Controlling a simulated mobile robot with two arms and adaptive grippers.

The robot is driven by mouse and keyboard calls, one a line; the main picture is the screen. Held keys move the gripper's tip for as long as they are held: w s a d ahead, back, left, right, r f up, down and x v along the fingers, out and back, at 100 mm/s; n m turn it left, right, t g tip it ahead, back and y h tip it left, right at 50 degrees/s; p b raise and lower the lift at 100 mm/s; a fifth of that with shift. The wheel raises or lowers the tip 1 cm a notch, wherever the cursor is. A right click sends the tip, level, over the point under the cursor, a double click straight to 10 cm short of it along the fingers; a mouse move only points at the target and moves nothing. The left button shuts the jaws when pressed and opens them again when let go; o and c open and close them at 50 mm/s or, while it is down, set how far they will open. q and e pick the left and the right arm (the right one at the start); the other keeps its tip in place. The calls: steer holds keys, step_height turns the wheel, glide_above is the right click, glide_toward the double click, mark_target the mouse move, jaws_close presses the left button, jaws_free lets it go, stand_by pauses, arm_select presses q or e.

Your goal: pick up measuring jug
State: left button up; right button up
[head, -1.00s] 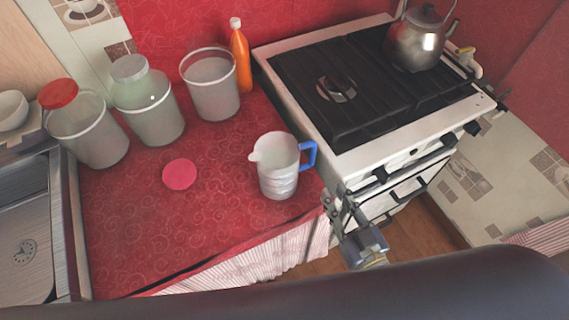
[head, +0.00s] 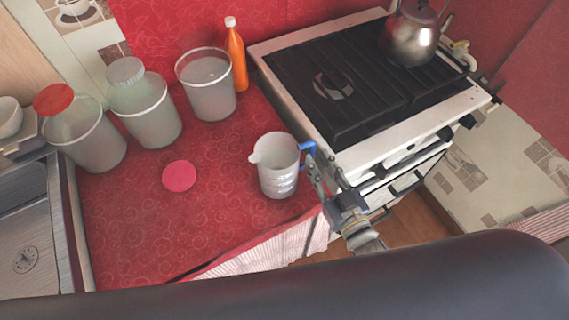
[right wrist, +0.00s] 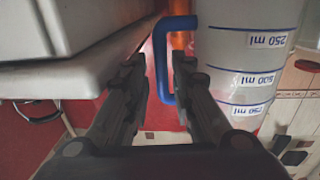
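The measuring jug (head: 277,168) is a translucent white jug with a blue handle (head: 306,148), standing upright near the right edge of the red counter. In the right wrist view the jug (right wrist: 238,60) shows blue volume markings, and its blue handle (right wrist: 160,60) lies between my fingers. My right gripper (head: 318,170) is at the handle side of the jug, between the jug and the stove. Its two fingers (right wrist: 157,78) are apart, one on each side of the handle, with a gap visible on the left. My left gripper is not in view.
The white stove (head: 400,125) stands close to the right of my gripper and carries a metal kettle (head: 410,40). A pink lid (head: 180,176) lies left of the jug. Several containers and an orange bottle (head: 237,58) stand behind. The counter's front is clear.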

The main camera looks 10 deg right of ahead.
mark_target(313, 154)
steer(key=x, duration=0.1)
steer(key=p+x, duration=0.1)
steer(key=x, duration=0.1)
steer(key=shift+w+a+r, duration=0.2)
steer(key=shift+w, duration=0.4)
jaws_close()
steer(key=shift+r, duration=0.1)
steer(key=shift+r, duration=0.1)
